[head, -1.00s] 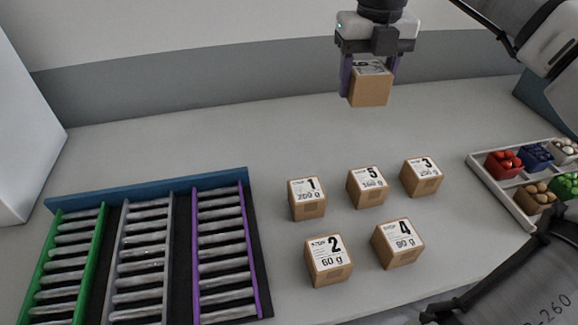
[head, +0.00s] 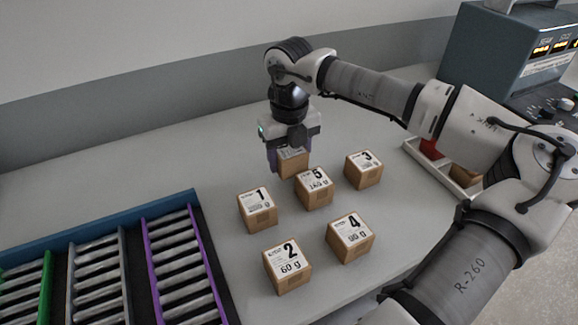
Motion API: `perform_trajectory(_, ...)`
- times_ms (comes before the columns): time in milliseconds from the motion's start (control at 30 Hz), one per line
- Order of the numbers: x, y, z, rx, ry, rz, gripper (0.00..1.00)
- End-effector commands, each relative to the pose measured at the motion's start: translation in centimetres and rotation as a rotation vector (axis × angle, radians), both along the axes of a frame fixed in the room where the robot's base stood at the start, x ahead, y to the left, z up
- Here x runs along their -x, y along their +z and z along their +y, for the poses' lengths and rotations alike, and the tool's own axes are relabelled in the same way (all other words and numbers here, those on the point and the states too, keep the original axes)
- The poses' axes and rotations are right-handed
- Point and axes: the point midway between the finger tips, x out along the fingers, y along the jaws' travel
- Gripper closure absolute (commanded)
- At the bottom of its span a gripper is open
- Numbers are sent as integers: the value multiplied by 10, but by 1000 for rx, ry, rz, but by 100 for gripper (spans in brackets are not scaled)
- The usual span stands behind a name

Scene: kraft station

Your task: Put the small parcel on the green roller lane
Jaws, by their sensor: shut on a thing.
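My gripper (head: 288,165) is shut on a small cardboard parcel (head: 293,162) with a white label, behind box 5. I cannot tell if this parcel touches the table, and its label is too small to read. The green roller lane (head: 32,285) is at the lower left, cut off by the picture's left edge. Several labelled boxes stand on the table: box 1 (head: 258,215), box 2, 60 g (head: 288,272), box 3 (head: 364,172), box 4, seemingly 90 g (head: 351,243), and box 5, 160 g (head: 314,193).
A grey roller lane (head: 98,290) and a purple-edged lane (head: 180,265) lie right of the green one, with a blue rail (head: 100,222) behind them. A white tray (head: 415,155) and a blue-grey machine (head: 495,50) stand at the right. The table's back left is clear.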

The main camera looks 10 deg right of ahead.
Motion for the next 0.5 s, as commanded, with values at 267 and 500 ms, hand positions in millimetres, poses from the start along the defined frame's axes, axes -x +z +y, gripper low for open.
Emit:
perform_trajectory(267,1,-36,0,0,2,2,69)
perform_trajectory(500,0,-39,0,0,1,1,69)
